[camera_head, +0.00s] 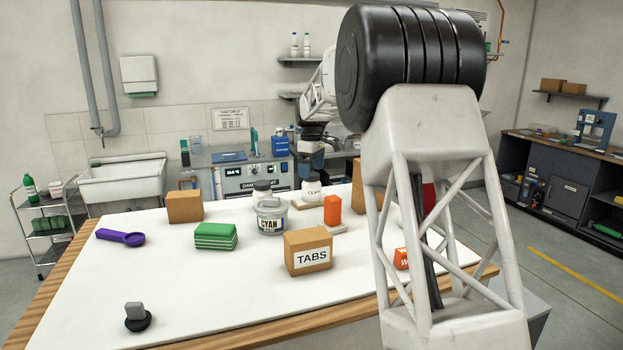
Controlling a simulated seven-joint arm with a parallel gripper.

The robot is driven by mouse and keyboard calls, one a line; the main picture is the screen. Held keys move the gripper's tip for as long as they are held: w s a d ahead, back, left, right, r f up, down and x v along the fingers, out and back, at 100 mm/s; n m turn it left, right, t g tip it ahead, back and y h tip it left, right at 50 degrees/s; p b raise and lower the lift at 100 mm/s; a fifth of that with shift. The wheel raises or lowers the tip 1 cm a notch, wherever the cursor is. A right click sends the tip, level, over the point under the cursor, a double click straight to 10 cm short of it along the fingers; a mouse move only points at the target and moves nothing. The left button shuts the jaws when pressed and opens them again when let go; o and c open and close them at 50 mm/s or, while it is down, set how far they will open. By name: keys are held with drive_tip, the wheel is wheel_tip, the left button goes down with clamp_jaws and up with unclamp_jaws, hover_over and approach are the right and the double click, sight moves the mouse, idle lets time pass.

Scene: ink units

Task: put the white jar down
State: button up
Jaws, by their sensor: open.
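A white jar (314,190) with dark lettering stands upright at the back of the white-topped table (130,290), by a pale beige piece. My gripper (312,174) is directly above it, pointing down, and is open. The fingertips are small and partly lost against the background, so I cannot tell whether they still touch the jar's top. My own arm hides the right part of the table.
A CYAN jar (271,218) and another pale jar (263,190) stand left of the white jar. An orange block (332,210) stands in front right, and a TABS box (308,253) nearer. Green pads (215,236) lie left. The front left table is mostly clear.

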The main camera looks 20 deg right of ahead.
wheel_tip(320, 180, up, 7)
drive_tip(key=shift+f, duration=0.1)
idle(0.3)
drive_tip(key=shift+s, duration=0.1)
idle(0.7)
drive_tip(key=shift+s+a+r, duration=0.15)
drive_tip(key=shift+r, duration=0.05)
drive_tip(key=s+a+m+t, duration=0.15)
drive_tip(key=s+a, duration=0.35)
drive_tip(key=s, duration=0.9)
drive_tip(key=s+a+m, duration=0.3)
drive_tip(key=s+a, duration=0.2)
drive_tip(key=s, duration=0.9)
drive_tip(key=s+a+f+m, duration=0.1)
drive_tip(key=s+f, duration=0.4)
drive_tip(key=s, duration=0.5)
drive_tip(key=s+a+f+m, duration=0.2)
drive_tip(key=s+f, duration=0.2)
drive_tip(key=s, duration=0.7)
drive_tip(key=s+a+f+m+t, duration=0.1)
drive_tip(key=s+f, duration=0.4)
drive_tip(key=s, duration=0.6)
drive_tip(key=shift+a+f+m, duration=0.3)
drive_tip(key=shift+a+m, duration=0.05)
drive_tip(key=shift+a, duration=0.3)
